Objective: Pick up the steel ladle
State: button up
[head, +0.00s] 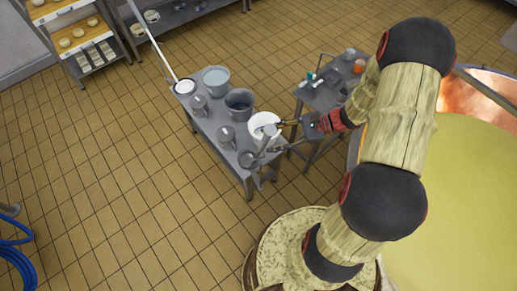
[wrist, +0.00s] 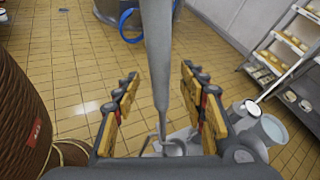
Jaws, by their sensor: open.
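The steel ladle shows in the head view as a grey round bowl (head: 247,158) at the near end of the steel table, with a pale handle slanting up from it. In the wrist view a long grey shaft (wrist: 158,60), which looks like its handle, runs down between my fingers. My gripper (head: 275,138) is open over the near end of the table, one finger on each side of the shaft. In the wrist view my gripper (wrist: 160,105) shows a gap on both sides of the shaft. Whether anything touches is unclear, and the ladle's lower end is partly hidden.
The steel table (head: 210,128) also bears a white bowl (head: 264,122), a dark pot (head: 239,101), a grey bucket (head: 215,78) and metal jugs. A smaller table (head: 318,96) with bottles stands close to the right. A copper vat (head: 450,190) is at the right.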

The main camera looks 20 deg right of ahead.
aim_at(264, 148)
jog(key=shift+x, duration=1.55)
jog(key=shift+c, duration=1.3)
jog(key=c, duration=0.7)
grip_shut()
